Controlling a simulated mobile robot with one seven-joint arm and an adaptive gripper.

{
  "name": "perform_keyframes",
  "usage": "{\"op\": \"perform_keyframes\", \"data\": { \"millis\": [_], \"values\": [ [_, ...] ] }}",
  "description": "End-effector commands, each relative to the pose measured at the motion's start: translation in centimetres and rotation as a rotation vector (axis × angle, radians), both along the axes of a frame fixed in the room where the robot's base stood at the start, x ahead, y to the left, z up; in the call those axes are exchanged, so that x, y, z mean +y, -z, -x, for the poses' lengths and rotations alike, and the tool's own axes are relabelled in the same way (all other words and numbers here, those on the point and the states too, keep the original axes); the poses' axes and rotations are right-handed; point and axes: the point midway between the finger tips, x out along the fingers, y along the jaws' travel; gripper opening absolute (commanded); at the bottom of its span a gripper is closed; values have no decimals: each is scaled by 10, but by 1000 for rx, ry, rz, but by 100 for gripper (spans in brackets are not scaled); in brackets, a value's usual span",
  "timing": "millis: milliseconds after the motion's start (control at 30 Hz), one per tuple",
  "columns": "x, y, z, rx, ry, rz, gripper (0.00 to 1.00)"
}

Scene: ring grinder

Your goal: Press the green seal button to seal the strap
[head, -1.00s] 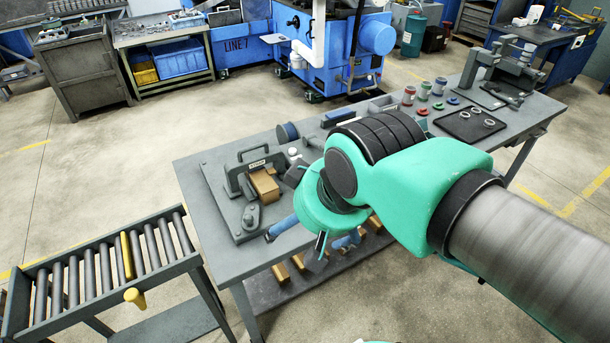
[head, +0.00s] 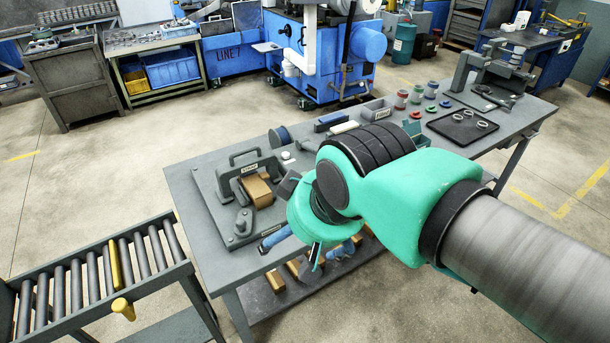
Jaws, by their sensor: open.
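The strapping machine, a dark grey frame (head: 238,160) with a small label, stands on a grey base plate (head: 212,204) at the near left of the bench. A brown box (head: 257,192) sits under or against its frame. A dark grey lever-like fitting (head: 243,222) stands on the front of the plate. No green seal button can be made out; my arm may hide part of that area. My gripper (head: 288,186) shows only partly, as a dark piece beside the green wrist, just right of the brown box. Its fingertips are not clear, and no held object shows.
A roller conveyor (head: 92,283) stands at left. My arm covers the bench's middle.

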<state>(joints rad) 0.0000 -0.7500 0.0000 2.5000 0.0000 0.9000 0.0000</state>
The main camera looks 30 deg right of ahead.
Motion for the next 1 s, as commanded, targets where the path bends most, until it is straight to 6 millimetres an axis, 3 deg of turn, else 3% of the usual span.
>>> {"op": "perform_keyframes", "data": {
  "millis": [100, 600, 1000],
  "values": [
    [0, 0, 0, 0, 0, 0, 100],
    [0, 0, 0, 0, 0, 0, 0],
    [0, 0, 0, 0, 0, 0, 0]
  ]
}}
